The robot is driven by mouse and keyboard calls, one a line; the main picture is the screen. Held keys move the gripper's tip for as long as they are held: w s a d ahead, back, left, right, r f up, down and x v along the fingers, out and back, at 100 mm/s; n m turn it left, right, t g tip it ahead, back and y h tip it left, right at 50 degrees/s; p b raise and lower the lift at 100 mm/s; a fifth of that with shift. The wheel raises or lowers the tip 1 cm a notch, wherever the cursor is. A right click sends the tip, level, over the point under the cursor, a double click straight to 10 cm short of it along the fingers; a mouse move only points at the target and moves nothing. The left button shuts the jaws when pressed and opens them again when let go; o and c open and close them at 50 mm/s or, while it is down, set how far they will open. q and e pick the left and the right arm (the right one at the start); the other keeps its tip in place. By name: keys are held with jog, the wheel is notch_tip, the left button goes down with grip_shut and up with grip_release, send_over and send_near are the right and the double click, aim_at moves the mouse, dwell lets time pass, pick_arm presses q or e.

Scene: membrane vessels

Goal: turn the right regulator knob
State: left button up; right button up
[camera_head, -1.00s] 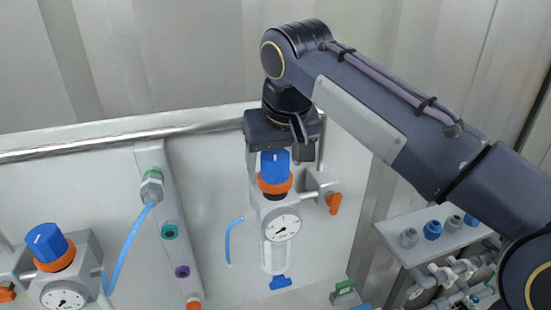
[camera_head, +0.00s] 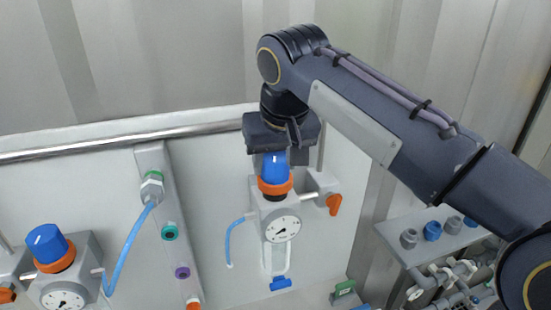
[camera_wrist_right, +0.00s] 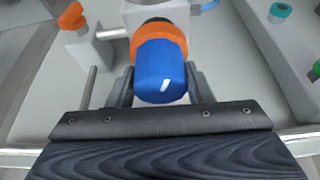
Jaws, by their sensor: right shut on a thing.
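The right regulator has a blue knob (camera_head: 274,168) above an orange ring (camera_head: 275,186) and a round gauge (camera_head: 283,229). My right gripper (camera_head: 275,158) comes down over the knob from above, with its fingers on the knob's sides. In the right wrist view the blue knob (camera_wrist_right: 160,72) sits between the two fingers of the gripper (camera_wrist_right: 160,85), and a white mark shows on it. The fingers are partly hidden behind the knob there. My left gripper does not show.
A second regulator with a blue knob (camera_head: 46,243) stands at the left. A grey port strip (camera_head: 166,225) with a blue hose is between them. An orange valve handle (camera_head: 334,204) is close to the right of the gripped regulator. A shelf with fittings (camera_head: 432,231) is at the right.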

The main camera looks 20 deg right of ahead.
jog(key=m+h+p, duration=0.1)
jog(key=m, duration=0.2)
jog(key=shift+m, duration=0.3)
jog(key=m+g+h+p, duration=0.1)
jog(key=m, duration=0.2)
jog(key=shift+m+h, duration=0.4)
jog(key=m+g+h+p, duration=0.1)
jog(key=m, duration=0.2)
jog(key=shift+w+a+r+m, duration=0.1)
jog(key=shift+m, duration=0.2)
jog(key=m+g+p, duration=0.1)
jog(key=m+p, duration=0.1)
jog(key=m, duration=0.1)
jog(key=shift+m+h, duration=0.3)
jog(key=m+g+p, duration=0.2)
jog(key=m, duration=0.2)
jog(key=shift+w+m+g+p, duration=0.1)
jog(key=shift+m+g+p, duration=0.5)
jog(key=shift+m, duration=1.5)
